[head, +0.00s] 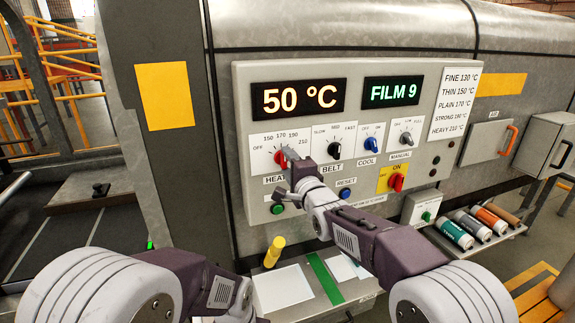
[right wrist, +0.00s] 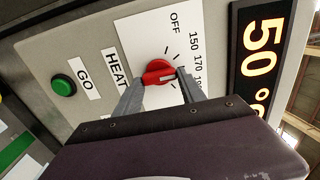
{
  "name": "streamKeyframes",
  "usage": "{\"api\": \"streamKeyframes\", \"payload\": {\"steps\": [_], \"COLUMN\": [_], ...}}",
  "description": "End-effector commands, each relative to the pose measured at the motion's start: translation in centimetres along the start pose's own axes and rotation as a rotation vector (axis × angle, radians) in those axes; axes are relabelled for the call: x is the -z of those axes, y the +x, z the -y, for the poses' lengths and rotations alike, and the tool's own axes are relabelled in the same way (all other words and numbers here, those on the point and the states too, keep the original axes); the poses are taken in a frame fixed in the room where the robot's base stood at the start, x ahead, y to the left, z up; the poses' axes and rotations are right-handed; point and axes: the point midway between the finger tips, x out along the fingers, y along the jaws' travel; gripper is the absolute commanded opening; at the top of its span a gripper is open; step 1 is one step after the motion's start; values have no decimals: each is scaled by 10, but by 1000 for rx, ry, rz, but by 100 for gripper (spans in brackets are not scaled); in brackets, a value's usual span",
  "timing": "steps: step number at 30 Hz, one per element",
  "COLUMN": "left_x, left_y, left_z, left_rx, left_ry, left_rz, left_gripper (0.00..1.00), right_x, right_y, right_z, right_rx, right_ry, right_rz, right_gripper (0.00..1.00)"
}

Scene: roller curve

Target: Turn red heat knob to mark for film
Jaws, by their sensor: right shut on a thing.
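The red heat knob (head: 281,158) is on the white dial plate at the left of the control panel, marked OFF, 150, 170, 190 and 210. My right gripper (head: 288,157) is shut on it. In the right wrist view, the fingers (right wrist: 157,80) sit on both sides of the red knob (right wrist: 158,70). The orange display (head: 298,97) reads 50 °C and the green display (head: 393,91) reads FILM 9. A film chart (head: 458,100) lists names with temperatures from 130 to 210 °C. My left gripper is not in view.
To the right are the black belt knob (head: 334,150), blue cool knob (head: 370,145) and manual knob (head: 406,138). A red ON switch (head: 397,181) sits below. A green GO button (head: 277,208) is under the heat dial. Several film rolls (head: 470,228) lie right.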

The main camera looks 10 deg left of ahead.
Motion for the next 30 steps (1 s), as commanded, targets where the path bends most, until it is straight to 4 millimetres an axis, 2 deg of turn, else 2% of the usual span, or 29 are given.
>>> {"api": "streamKeyframes", "payload": {"steps": [10,11,12,13,23,26,30], "left_x": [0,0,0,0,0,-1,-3], "left_y": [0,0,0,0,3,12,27], "left_z": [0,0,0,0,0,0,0], "left_rx": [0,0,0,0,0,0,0], "left_ry": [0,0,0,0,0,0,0], "left_rz": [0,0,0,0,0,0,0], "left_gripper": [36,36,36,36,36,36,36], "right_x": [1,1,0,0,0,0,1], "right_y": [0,0,0,0,-3,-16,-46], "right_z": [-5,-5,-5,-5,-3,-4,-6], "right_rx": [-11,-11,-11,-10,-4,-2,-1], "right_ry": [1,1,1,1,0,0,0], "right_rz": [-1,-1,-1,-1,0,-1,-1], "right_gripper": [7,56,67,69,69,69,69]}}
